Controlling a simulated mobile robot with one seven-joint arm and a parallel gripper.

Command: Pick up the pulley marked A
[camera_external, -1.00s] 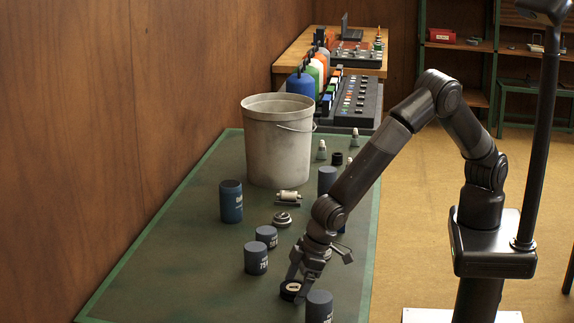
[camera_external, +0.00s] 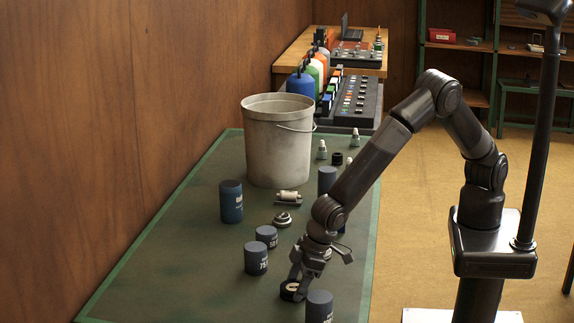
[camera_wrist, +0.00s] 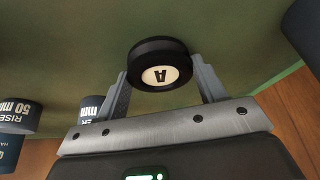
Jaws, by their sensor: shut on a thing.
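The pulley marked A (camera_wrist: 158,66) is a short black disc with a cream face and a black letter A, seen upside down in the wrist view. In the external view the pulley (camera_external: 290,291) is at the front of the green table (camera_external: 190,285), partly hidden by my gripper. My gripper (camera_wrist: 160,80) has one finger on each side of the pulley and is shut on it. In the external view my gripper (camera_external: 300,288) is low at the table top. I cannot tell whether the pulley still touches the table.
A dark blue cylinder (camera_external: 319,308) stands close to the right of my gripper. Two more, one tall (camera_external: 256,258) and one short (camera_external: 267,236), stand to the left. A silver stepped part (camera_external: 282,219) and a large bucket (camera_external: 278,145) are farther back. The table's left front is clear.

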